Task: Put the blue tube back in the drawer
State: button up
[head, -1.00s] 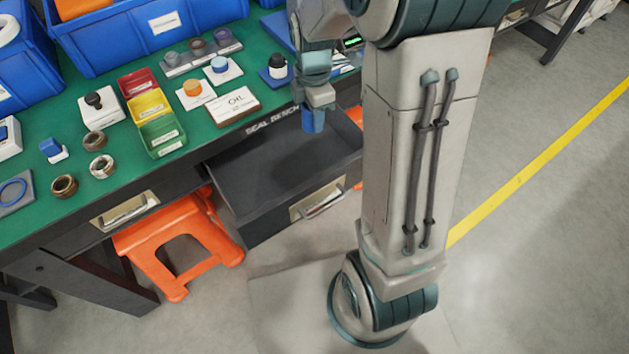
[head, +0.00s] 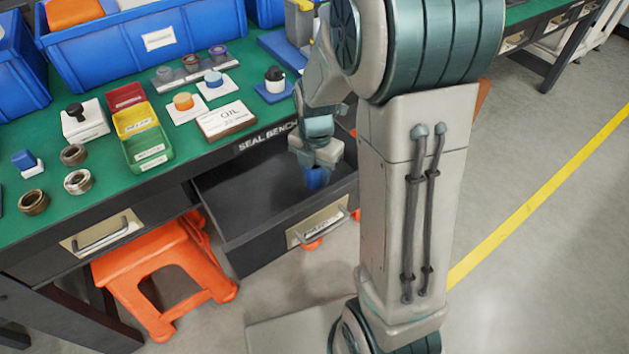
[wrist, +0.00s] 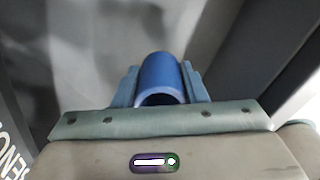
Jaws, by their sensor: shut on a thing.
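The blue tube (head: 317,178) is between the fingers of my gripper (head: 317,163), which is shut on it. The tube also shows in the wrist view (wrist: 162,80), held by both fingers, with its open end toward the camera. The open drawer (head: 240,193) is pulled out from under the bench. My gripper and the tube are over the right part of the drawer, at about the height of its walls. I cannot tell whether the tube touches the drawer floor. No other thing shows inside the drawer.
An orange stool (head: 165,270) stands left of the drawer. My arm hides part of the bench's right side.

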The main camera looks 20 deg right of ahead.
aim_at(315, 180)
jog(key=shift+f+b, duration=0.3)
jog(key=shift+f, duration=1.2)
jog(key=shift+f, duration=0.1)
jog(key=shift+f, duration=0.2)
jog(key=o, duration=1)
jog(key=shift+r, duration=0.1)
jog(key=shift+c, duration=0.2)
